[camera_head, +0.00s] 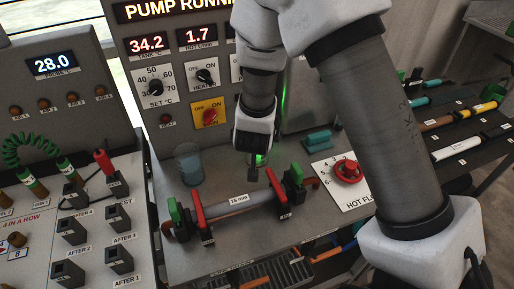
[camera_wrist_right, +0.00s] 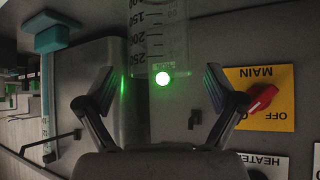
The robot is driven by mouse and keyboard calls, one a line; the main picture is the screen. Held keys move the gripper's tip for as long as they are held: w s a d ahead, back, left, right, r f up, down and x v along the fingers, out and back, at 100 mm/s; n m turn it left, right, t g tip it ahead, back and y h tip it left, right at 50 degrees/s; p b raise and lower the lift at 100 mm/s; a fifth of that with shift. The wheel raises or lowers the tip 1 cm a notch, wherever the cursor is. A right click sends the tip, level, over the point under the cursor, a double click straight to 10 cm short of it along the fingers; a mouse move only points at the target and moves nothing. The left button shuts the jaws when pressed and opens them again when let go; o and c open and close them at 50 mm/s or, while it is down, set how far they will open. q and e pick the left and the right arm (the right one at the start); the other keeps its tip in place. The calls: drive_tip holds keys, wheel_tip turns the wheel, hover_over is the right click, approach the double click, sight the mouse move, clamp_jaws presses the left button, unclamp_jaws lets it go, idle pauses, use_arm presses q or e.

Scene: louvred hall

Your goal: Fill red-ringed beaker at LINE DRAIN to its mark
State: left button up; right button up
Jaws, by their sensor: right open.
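My right gripper (camera_head: 256,172) points down above the back of the metal bench, behind the pipe section. In the right wrist view my right gripper (camera_wrist_right: 160,100) is open, with nothing between its fingers. A clear graduated beaker (camera_wrist_right: 158,38) shows upside down beyond the fingers, with marks up to 250; a bright green light shows at its edge. In the head view a bluish clear beaker (camera_head: 188,166) stands left of the gripper. I cannot make out a red ring on either, nor a LINE DRAIN label. My left gripper is out of view.
A pipe (camera_head: 238,204) with red and green valve handles crosses the bench front. A red HOT knob (camera_head: 347,170) is at right. The panel has a yellow MAIN switch (camera_head: 209,112). A probe panel (camera_head: 66,80) stands at left, and a tool rack (camera_head: 458,120) at right.

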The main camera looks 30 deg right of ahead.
drive_tip(key=shift+x, duration=1.15)
drive_tip(key=shift+s+a+r, duration=0.1)
drive_tip(key=shift+s+r, duration=0.05)
drive_tip(key=c, duration=1.2)
drive_tip(key=shift+c, duration=0.2)
drive_tip(key=shift+r, duration=0.1)
